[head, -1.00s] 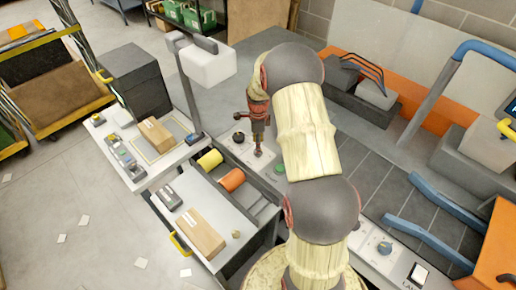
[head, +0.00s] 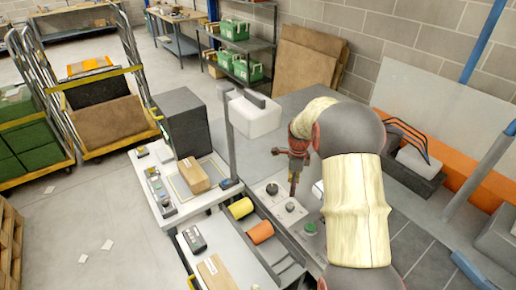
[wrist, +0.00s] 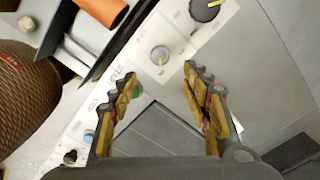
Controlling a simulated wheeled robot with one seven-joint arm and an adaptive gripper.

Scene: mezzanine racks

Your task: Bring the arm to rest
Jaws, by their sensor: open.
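My arm reaches over a bench in the head view, and my gripper (head: 293,190) hangs pointing down near a grey control panel. In the wrist view my gripper (wrist: 161,76) has its two ridged, yellow-brown fingers spread apart with nothing between them. The panel has a pale middle knob (wrist: 160,55), a larger dark knob (wrist: 205,8) and a green button (wrist: 134,90) partly behind a finger. In the head view the fingertips appear just above the middle knob (head: 290,207); whether they touch is unclear.
Cage trolleys (head: 105,100) stand at left. Floor between is mostly clear.

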